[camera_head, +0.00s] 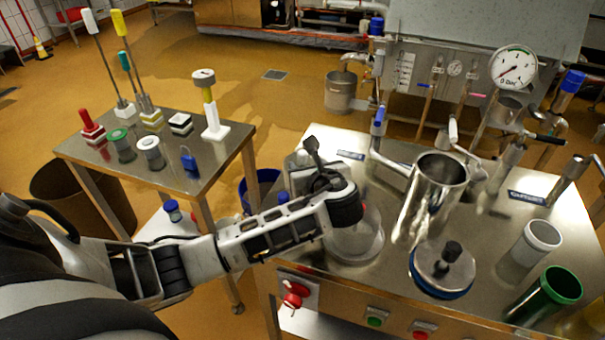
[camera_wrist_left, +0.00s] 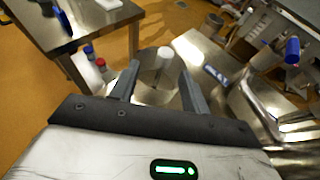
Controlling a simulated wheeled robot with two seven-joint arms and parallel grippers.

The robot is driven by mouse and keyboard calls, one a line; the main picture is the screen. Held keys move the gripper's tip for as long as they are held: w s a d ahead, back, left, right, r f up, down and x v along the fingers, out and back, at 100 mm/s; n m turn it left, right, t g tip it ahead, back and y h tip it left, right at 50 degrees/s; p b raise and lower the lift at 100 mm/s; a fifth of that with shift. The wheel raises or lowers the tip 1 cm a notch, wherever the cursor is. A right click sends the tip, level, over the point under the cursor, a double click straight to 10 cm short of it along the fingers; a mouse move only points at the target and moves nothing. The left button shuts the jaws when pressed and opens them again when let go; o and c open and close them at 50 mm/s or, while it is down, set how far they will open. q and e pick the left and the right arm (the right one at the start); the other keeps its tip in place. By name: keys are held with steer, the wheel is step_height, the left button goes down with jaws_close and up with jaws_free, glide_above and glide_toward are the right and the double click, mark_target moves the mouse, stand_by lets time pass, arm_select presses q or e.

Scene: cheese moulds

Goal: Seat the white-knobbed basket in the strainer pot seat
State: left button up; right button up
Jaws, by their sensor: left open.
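The knob stands in a round metal vessel, which looks like the white-knobbed basket (camera_wrist_left: 150,95). I cannot tell whether the fingers touch the knob. In the head view a round, shiny base (camera_head: 357,246) shows below my gripper. A tall steel pot (camera_head: 436,190) stands to its right; I cannot tell whether it is the strainer pot seat.
A black-knobbed disc (camera_head: 443,270), a white cup (camera_head: 537,242) and a green cup (camera_head: 548,293) stand to the right on the bench. Valves and a pressure gauge (camera_head: 513,67) rise behind. A side table (camera_head: 215,148) at left holds brushes and small items.

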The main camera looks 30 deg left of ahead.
mark_target(304, 156)
arm_select(q)
steer(key=shift+w+r+x, duration=0.15)
steer(key=shift+x, duration=1.2)
steer(key=shift+w+r+x, duration=0.1)
steer(key=shift+w+x, duration=0.1)
steer(key=shift+x, duration=1.15)
steer(key=shift+d, duration=0.2)
jaws_close()
